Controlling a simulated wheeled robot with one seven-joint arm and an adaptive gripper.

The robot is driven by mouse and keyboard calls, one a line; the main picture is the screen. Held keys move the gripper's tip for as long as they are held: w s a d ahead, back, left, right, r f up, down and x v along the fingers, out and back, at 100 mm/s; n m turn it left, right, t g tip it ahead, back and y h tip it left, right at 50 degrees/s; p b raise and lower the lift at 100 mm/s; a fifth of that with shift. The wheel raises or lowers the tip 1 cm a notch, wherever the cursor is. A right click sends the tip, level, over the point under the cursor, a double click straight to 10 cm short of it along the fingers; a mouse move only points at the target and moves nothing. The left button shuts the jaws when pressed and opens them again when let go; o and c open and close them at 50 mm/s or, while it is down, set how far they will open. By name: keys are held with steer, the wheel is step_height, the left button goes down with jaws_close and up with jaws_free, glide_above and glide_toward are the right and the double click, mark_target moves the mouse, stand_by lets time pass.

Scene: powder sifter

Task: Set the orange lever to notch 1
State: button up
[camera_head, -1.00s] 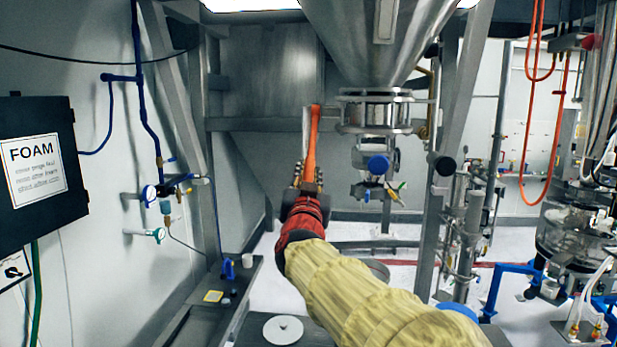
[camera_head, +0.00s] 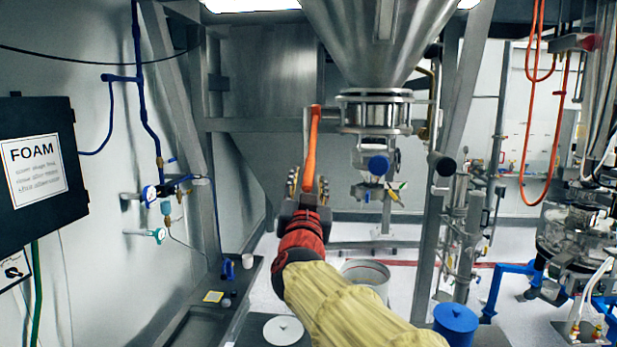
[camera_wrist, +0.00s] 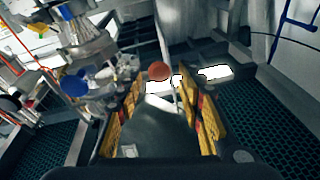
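The orange lever (camera_head: 311,150) stands nearly upright in the head view, just left of the round valve collar (camera_head: 375,112) under the hopper. My gripper (camera_head: 307,182) is at its lower part, with one finger on each side of it in the picture. In the wrist view, my gripper (camera_wrist: 168,108) shows its yellow-padded fingers apart, with a wide gap. A red-orange round end (camera_wrist: 159,71) shows just beyond the fingertips and looks like part of the lever. I cannot tell whether either finger touches the lever. No notch marks can be read.
The steel hopper (camera_head: 380,40) hangs above right, with a blue-capped valve (camera_head: 378,165) below its collar. A steel frame post (camera_head: 437,220) stands to the right. The black FOAM box (camera_head: 40,165) is on the left wall. A bucket (camera_head: 366,272) and blue container (camera_head: 456,322) are on the right.

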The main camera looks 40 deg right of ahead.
steer(key=v, duration=0.8)
steer(key=shift+c, duration=0.2)
